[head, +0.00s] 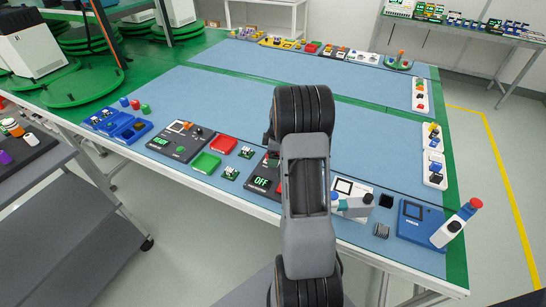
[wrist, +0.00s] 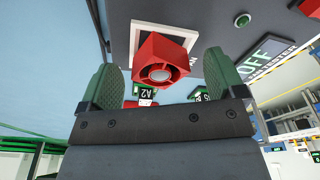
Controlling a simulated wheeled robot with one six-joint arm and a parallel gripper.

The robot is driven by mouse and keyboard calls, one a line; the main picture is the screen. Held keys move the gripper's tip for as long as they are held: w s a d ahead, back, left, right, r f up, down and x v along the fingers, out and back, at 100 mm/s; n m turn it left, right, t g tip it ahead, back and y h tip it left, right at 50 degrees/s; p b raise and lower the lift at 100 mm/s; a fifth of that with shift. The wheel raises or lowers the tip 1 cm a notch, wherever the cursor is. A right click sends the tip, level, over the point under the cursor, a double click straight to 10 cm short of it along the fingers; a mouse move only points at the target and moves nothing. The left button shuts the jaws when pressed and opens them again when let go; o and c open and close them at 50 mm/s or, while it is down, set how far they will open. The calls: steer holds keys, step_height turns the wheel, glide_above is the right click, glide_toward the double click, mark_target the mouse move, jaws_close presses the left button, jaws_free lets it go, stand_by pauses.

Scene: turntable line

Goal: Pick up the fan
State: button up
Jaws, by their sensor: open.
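A red square housing with a round grey centre (wrist: 165,60) shows in the wrist view; it looks like the fan, though I cannot be certain. It lies between and slightly beyond the fingertips of my gripper (wrist: 162,72). The two green-padded fingers are spread wide, with gaps on both sides of the red housing, and hold nothing. In the head view my own arm covers the gripper and most of the spot under it.
A white panel with a dark square (wrist: 135,38) is behind the red housing. An OFF display panel (head: 262,184) stands left of my arm. A red tray (head: 223,144), a green tray (head: 205,164) and a blue panel (head: 420,222) also lie on the table. The table's middle (head: 225,100) is clear.

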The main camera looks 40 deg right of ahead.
steer(key=shift+f, duration=0.2)
steer(key=shift+c, duration=0.3)
steer(key=c, duration=1)
steer(key=shift+r, duration=0.15)
